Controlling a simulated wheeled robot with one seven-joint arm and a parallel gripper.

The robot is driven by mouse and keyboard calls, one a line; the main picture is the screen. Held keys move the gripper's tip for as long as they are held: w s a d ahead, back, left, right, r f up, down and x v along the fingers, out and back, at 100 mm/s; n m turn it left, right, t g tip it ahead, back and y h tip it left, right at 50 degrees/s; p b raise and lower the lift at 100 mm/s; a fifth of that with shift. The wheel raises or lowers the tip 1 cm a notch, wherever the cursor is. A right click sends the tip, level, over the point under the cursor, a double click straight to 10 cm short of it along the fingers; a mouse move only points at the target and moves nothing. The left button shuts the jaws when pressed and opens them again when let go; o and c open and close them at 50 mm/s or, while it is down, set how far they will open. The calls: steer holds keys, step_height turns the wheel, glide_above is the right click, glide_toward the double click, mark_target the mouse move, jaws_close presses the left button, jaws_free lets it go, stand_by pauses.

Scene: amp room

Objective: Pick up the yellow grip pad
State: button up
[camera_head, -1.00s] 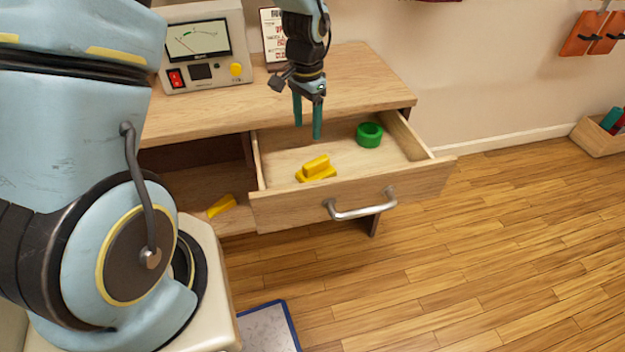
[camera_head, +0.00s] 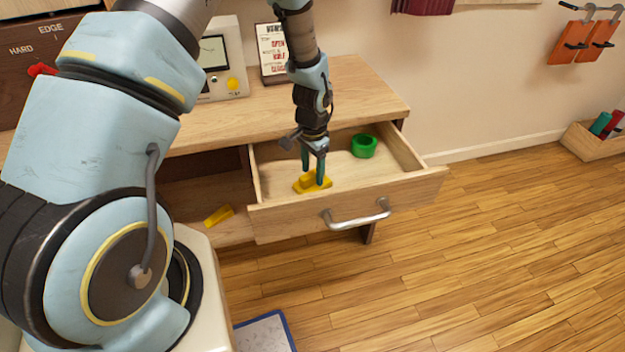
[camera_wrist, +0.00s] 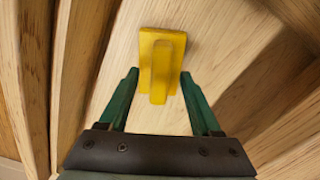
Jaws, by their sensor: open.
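The yellow grip pad (camera_head: 308,184) lies in the open drawer (camera_head: 280,212), near its front. It has a flat base with a raised ridge along it. In the wrist view the pad (camera_wrist: 161,62) lies ahead of my gripper, and the near end of its ridge reaches between the fingertips. My gripper (camera_head: 313,178) points down into the drawer at the pad, with its green fingers apart. In the wrist view the gripper (camera_wrist: 160,78) is open, with a gap on each side of the ridge. In the head view the fingers hide part of the pad.
A green ring (camera_head: 364,146) lies in the drawer, behind and right of the pad. Another yellow piece (camera_head: 218,215) lies on the lower shelf, left of the drawer. The drawer walls surround the gripper. A meter box (camera_head: 222,60) and a sign (camera_head: 272,52) stand on the tabletop.

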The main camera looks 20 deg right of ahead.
steer(key=shift+f, duration=0.55)
jaws_close()
